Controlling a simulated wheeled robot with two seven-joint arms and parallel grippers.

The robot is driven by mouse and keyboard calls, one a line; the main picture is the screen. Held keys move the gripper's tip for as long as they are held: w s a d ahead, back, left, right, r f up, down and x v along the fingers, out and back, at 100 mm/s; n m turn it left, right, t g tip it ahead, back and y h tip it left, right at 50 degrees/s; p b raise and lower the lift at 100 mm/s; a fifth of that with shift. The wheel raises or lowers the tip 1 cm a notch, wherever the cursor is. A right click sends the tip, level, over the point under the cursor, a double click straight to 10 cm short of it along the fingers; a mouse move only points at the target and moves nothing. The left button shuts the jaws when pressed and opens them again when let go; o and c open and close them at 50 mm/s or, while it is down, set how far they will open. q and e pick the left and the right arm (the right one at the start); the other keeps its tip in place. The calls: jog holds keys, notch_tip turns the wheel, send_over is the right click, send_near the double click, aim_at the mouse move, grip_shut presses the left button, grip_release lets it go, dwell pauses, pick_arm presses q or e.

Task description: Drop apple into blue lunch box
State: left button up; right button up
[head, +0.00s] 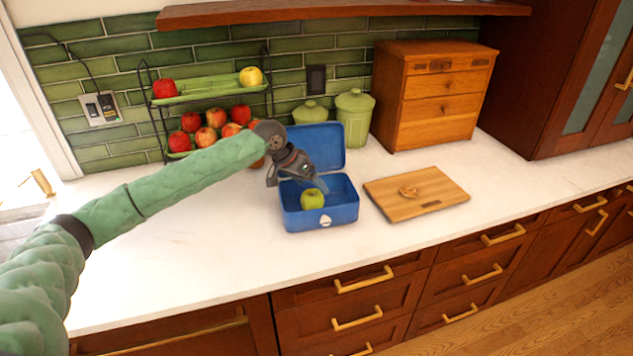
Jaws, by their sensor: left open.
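A green apple (312,199) is inside the blue lunch box (322,220), near its front left part. The lunch box stands on the white counter with its lid raised at the back. My left gripper (317,187) reaches in from the left and is open just above the apple, over the box. Whether a fingertip touches the apple is too small to tell. My right gripper is not in view.
A two-tier rack (208,98) of apples stands behind my left arm. Green canisters (354,118) and a wooden drawer chest (432,95) stand behind the box. A cutting board (416,193) lies to its right. The front left counter is clear.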

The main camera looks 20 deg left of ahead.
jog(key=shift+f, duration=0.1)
pick_arm(q)
jog(key=shift+s+a+r, duration=0.1)
jog(key=shift+a+r, duration=0.05)
jog(key=shift+r, duration=0.05)
jog(key=b+v, duration=0.2)
jog(key=v, duration=0.5)
jog(key=shift+r+b, duration=0.15)
jog(key=shift+b, duration=0.15)
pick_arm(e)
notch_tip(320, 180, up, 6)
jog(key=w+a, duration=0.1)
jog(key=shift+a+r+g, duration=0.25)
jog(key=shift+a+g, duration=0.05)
pick_arm(q)
jog(key=shift+r, duration=0.1)
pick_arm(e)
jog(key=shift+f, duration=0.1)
